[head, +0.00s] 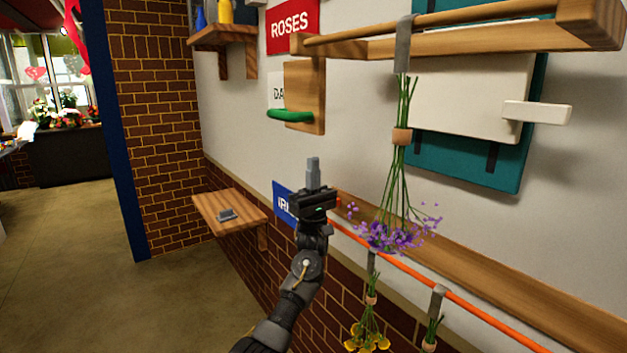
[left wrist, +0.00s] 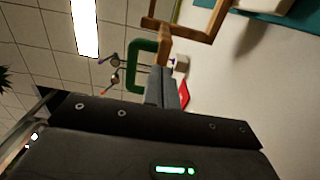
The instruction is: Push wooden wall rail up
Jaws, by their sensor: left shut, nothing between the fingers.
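A wooden wall rail (head: 470,40) juts from the wall at the upper right in the head view. A bouquet with purple flowers (head: 392,236) hangs from it upside down on a grey strap. In the left wrist view a wooden frame (left wrist: 208,25), which looks like the rail, shows at the top. My left gripper (head: 313,172) is shut and empty, fingers pointing up. In the head view it appears below and left of the rail, apart from it. Its fingers (left wrist: 163,88) also show in the left wrist view. My right gripper is not in view.
A wooden block (head: 306,92) with a green handle (head: 290,116) is on the wall above my left gripper. An orange rail (head: 440,287) with hanging yellow flowers (head: 367,338) runs lower right. A small shelf (head: 215,205) stands left. A teal panel (head: 525,150) is behind the rail.

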